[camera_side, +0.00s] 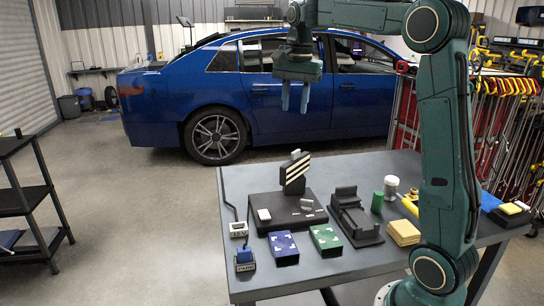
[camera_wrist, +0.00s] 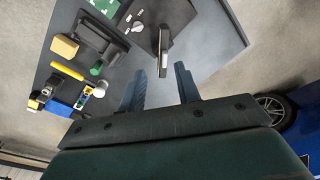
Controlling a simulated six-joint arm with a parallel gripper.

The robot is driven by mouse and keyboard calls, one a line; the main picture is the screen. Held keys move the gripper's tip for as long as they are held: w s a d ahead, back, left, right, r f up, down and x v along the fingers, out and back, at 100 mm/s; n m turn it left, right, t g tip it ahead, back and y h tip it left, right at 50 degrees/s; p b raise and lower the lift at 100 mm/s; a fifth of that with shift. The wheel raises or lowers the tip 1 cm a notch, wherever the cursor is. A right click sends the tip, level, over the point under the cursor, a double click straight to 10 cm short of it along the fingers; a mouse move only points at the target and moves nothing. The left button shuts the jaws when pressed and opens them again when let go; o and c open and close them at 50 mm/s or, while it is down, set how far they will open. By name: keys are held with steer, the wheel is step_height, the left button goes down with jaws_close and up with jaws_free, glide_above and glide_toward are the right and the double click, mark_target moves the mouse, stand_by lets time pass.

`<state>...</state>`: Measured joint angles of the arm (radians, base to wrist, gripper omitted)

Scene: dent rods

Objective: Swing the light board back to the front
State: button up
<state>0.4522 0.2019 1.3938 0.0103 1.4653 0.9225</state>
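The light board (camera_side: 295,174) is a small dark upright panel with pale diagonal stripes on one face. It stands on a flat black base (camera_side: 276,214) on the grey workbench, with its striped face towards the side camera. In the wrist view the light board (camera_wrist: 164,48) shows nearly edge-on from above. My gripper (camera_side: 294,97) hangs well above the board, fingers pointing down, apart and empty. In the wrist view its fingers (camera_wrist: 160,77) are spread with a clear gap between them, and the board appears beyond the gap.
On the workbench (camera_side: 330,272) are a blue box (camera_side: 283,247), a green box (camera_side: 326,240), a black fixture (camera_side: 354,217), a green cylinder (camera_side: 377,202) and a yellow block (camera_side: 403,232). A blue car (camera_side: 250,95) stands behind. The air around my gripper is free.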

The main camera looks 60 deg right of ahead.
mark_target(296, 151)
steer(key=w+d+f+m, duration=0.1)
steer(key=w+d+m, duration=0.1)
steer(key=d, duration=0.4)
steer(key=shift+f+m+g, duration=0.35)
steer(key=shift+m+g, duration=0.05)
steer(key=shift+m, duration=0.2)
steer(key=shift+w+f, duration=0.1)
steer(key=shift+f, duration=0.05)
steer(key=shift+a+f, duration=0.1)
steer(key=shift+f, duration=6.65)
steer(key=shift+c, duration=0.4)
jaws_close()
